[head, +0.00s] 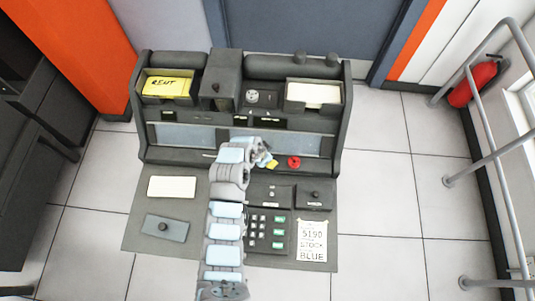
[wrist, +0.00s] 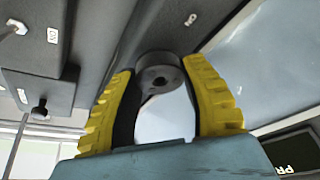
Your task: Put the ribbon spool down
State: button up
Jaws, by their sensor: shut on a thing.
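The spool sits between the fingertips in the wrist view. In the head view my gripper (head: 270,162) is over the back part of the grey desk (head: 135,235), in front of the upright console, with the spool not clearly visible. A red round object (head: 293,162) is just right of the gripper. I cannot tell whether the spool touches a surface.
The console has a tray of yellow cards (head: 168,87) at left and a tray of pale cards (head: 314,93) at right. On the desk are a blank card (head: 172,187), a grey plate with a knob (head: 165,228), a keypad (head: 267,232) and a written note (head: 311,241).

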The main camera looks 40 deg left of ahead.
jog(key=shift+f, duration=0.55)
jog(key=shift+f, duration=0.15)
jog(key=o, duration=0.6)
jog(key=shift+r, duration=0.25)
jog(key=shift+b+v, duration=0.35)
jog(key=shift+v, duration=5.55)
jog(key=shift+s, duration=0.1)
